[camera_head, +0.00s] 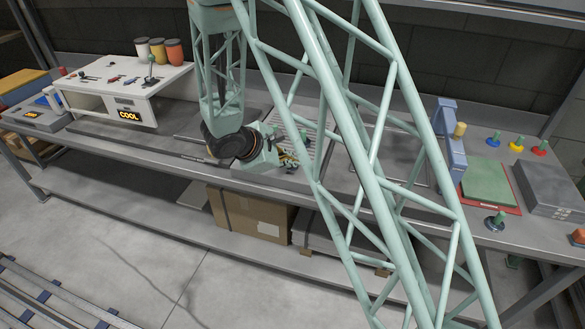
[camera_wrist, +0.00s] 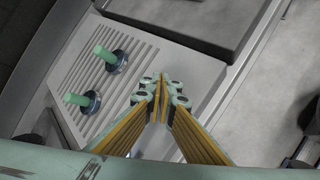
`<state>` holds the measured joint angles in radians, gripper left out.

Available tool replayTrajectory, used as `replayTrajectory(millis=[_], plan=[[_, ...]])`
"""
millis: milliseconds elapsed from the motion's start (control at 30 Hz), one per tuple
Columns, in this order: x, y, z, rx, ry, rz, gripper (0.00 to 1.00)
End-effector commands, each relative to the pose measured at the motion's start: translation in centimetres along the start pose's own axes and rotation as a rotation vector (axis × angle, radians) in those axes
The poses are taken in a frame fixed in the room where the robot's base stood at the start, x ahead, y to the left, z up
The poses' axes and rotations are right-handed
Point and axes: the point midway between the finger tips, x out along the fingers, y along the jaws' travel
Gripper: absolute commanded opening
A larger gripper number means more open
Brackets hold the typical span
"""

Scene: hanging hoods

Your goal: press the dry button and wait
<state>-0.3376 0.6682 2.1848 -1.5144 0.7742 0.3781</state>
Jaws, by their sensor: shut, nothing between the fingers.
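No button marked dry is legible in either view. My gripper (camera_head: 288,161) is shut and empty, low over the middle of the bench in the head view. In the wrist view its yellow-sided fingers (camera_wrist: 161,88) meet at the tips, beside a ribbed light-grey plate. Two green pegs on round dark bases, an upper one (camera_wrist: 104,53) and a lower one (camera_wrist: 77,99), stand on that plate, left of the fingertips and apart from them. My arm hides part of the bench middle.
A grey device with an orange display (camera_head: 36,113) sits far left. At right are a blue bracket (camera_head: 449,139), a green pad (camera_head: 487,184) on a red tray, a grey box (camera_head: 551,187) and several coloured knobs. A cardboard box (camera_head: 253,213) stands on the lower shelf.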

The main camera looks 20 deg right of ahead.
Motion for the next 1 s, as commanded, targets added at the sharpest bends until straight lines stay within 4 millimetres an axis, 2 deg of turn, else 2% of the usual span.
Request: replayTrajectory(millis=[667, 1000], plan=[[0.07, -0.06, -0.06, 0.000, 0.000, 0.000, 0.00], [-0.65, 0.47, 0.47, 0.001, 0.000, 0.000, 0.00]])
